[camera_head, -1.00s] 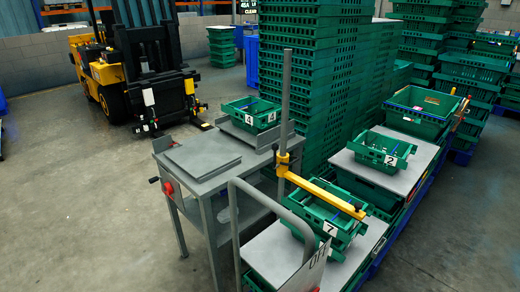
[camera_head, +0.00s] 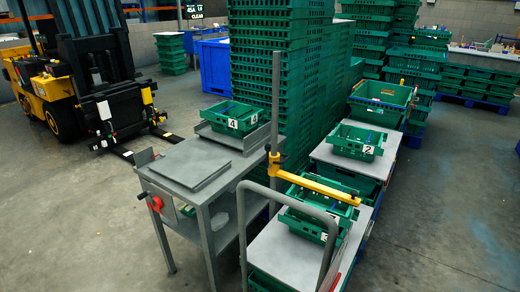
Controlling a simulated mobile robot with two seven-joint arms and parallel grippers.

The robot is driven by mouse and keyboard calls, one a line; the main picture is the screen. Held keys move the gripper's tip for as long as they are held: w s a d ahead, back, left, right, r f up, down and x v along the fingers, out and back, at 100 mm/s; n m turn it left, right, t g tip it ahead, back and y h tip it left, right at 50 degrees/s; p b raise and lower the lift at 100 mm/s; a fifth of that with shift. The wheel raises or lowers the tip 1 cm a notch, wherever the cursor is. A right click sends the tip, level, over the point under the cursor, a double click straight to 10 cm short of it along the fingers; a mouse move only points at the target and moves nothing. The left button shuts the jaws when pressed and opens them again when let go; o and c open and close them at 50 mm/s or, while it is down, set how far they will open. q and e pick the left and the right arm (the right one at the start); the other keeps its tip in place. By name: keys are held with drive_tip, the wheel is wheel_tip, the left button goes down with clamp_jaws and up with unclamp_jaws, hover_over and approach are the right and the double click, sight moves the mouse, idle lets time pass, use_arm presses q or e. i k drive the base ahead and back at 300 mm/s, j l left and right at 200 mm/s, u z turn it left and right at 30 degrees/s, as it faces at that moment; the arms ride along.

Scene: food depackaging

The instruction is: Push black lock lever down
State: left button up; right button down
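A grey metal workbench (camera_head: 205,197) stands left of centre, with a flat square plate on top. On its left front corner is a red knob or handle (camera_head: 156,203). A small dark lever-like part (camera_head: 141,197) sticks out to the left beside it; it is too small to tell whether this is the black lock lever or how it is set. A tall grey post (camera_head: 276,100) rises at the bench's right side. Neither of my grippers is in view.
A crate marked 4 (camera_head: 231,118) sits at the bench's back. A crate marked 2 (camera_head: 356,142) sits on a grey platform to the right. Tall green crate stacks (camera_head: 285,80) stand behind. A yellow forklift (camera_head: 45,88) is at the left. Floor in front-left (camera_head: 70,215) is clear.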

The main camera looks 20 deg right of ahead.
sight(268, 147)
drive_tip(key=i+j+z, duration=0.15)
drive_tip(key=j, duration=0.15)
drive_tip(key=j+z, duration=0.1)
drive_tip(key=j, duration=0.15)
drive_tip(key=i+j+z, duration=0.15)
drive_tip(key=j, duration=0.15)
drive_tip(key=i+j+z, duration=0.25)
drive_tip(key=j, duration=0.3)
drive_tip(key=i+j+z, duration=0.15)
drive_tip(key=j, duration=0.15)
drive_tip(key=i+j+z, duration=0.2)
drive_tip(key=j, duration=0.25)
drive_tip(key=j+z, duration=0.15)
drive_tip(key=j, duration=0.25)
drive_tip(key=i+j+z, duration=0.1)
drive_tip(key=j, duration=0.2)
drive_tip(key=i+j, duration=0.15)
drive_tip(key=j, duration=0.15)
drive_tip(key=i+j+z, duration=0.15)
drive_tip(key=j, duration=0.15)
